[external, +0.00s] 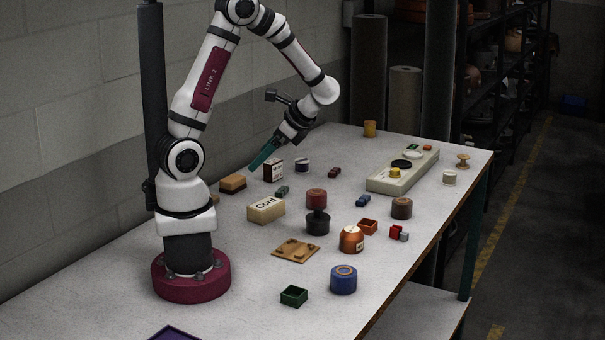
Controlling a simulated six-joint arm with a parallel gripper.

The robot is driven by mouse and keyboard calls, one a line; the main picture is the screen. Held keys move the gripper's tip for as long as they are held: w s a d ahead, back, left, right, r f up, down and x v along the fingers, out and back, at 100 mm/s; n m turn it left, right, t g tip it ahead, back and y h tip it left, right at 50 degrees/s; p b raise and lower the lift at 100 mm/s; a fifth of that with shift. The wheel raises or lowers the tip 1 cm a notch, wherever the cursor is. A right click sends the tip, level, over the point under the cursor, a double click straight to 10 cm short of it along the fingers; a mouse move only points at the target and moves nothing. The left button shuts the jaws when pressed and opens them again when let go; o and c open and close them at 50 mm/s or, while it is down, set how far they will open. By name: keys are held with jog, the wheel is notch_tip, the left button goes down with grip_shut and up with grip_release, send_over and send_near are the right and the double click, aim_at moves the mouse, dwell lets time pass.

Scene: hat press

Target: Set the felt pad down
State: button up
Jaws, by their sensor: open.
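I cannot tell for certain which thing is the felt pad; the tan block with a brown top (232,183) lies on the table and may be it. My gripper (254,167) has teal fingers that point down and left, just above and to the right of that block. They look apart from it, and nothing shows held between them. The gap between the fingers is too small to make out from here.
A small white-and-dark box (273,169) and a cream "Cord" block (266,210) stand close to my gripper. A red-and-black stack (317,212), an orange jar (351,239) and a long cream panel (403,172) stand to the right.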

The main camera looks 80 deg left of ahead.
jog(key=s+d+r+t+h, duration=0.2)
jog(key=s+d+t, duration=0.1)
jog(key=d, duration=0.5)
jog(key=s+d+r+t+h, duration=0.1)
jog(key=s+d+r+t, duration=0.1)
jog(key=d, duration=0.6)
jog(key=s+t, duration=0.1)
jog(key=s, duration=0.1)
jog(key=shift+s+d+r+h, duration=0.3)
jog(key=shift+r+h, duration=0.05)
jog(key=shift+h, duration=0.05)
dwell(2.7)
jog(key=shift+o, duration=0.4)
jog(key=w+d+r+m+h, duration=0.1)
jog(key=w+d+r+m, duration=0.1)
jog(key=w+d+r, duration=0.45)
jog(key=w+d+r+m+h, duration=0.1)
jog(key=w+d+r, duration=0.3)
jog(key=w+d, duration=0.5)
notch_tip(320, 180, down, 9)
jog(key=w+a, duration=0.2)
